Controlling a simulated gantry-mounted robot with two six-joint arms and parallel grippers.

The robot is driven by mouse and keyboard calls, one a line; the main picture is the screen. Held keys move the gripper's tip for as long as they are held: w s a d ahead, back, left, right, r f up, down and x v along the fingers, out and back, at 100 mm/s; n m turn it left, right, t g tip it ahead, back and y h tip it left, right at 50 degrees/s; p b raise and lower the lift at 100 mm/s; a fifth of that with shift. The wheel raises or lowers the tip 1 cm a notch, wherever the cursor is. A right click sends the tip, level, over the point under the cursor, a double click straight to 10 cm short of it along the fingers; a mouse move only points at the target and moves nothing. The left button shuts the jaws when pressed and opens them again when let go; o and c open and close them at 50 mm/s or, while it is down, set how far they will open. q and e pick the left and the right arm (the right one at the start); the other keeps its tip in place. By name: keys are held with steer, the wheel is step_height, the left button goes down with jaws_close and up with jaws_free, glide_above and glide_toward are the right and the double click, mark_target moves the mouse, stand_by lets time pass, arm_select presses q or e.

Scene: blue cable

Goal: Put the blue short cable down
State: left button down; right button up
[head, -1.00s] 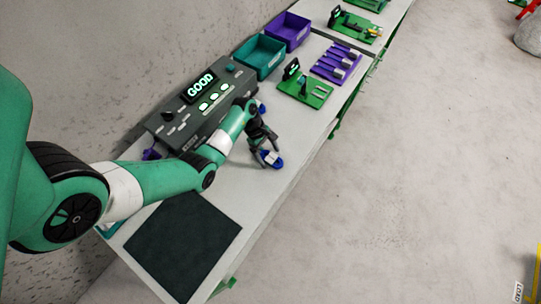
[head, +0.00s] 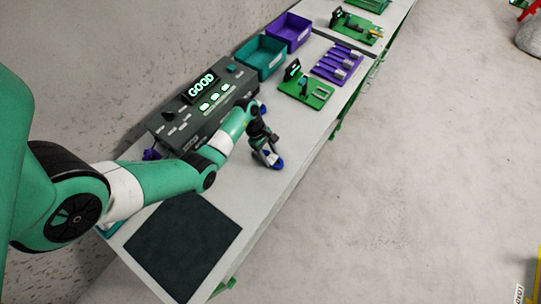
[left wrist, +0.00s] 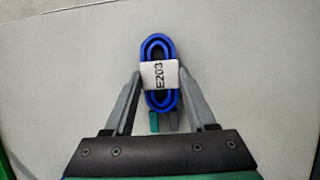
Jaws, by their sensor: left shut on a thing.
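The blue short cable (left wrist: 159,98) is a coiled oval bundle with a white band marked E203. In the left wrist view it lies between the fingertips of my left gripper (left wrist: 158,82), which is shut on the white band. In the head view the cable (head: 277,163) shows as a small blue patch at the tips of my left gripper (head: 268,158), over the light table (head: 240,190). I cannot tell whether the cable touches the tabletop. My right gripper is not in view.
A dark grey tester (head: 205,110) with a GOOD display stands behind the arm. A black mat (head: 183,245) lies at the near end. Teal (head: 260,58) and purple (head: 289,32) bins, a green fixture (head: 306,92) and a purple rack (head: 338,63) stand farther along. Tabletop around the gripper is clear.

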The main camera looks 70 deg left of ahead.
mark_target(275, 161)
arm_select(q)
steer(key=shift+r+p, duration=0.3)
steer(key=shift+r, duration=0.3)
step_height(275, 161, up, 3)
steer(key=shift+d+p, duration=0.15)
steer(key=shift+p, duration=0.7)
steer(key=d+r+p, duration=0.5)
steer(key=d+r, duration=0.3)
steer(key=d, duration=0.5)
steer(key=shift+w+d+r, duration=0.25)
steer(key=shift+d+r, duration=0.15)
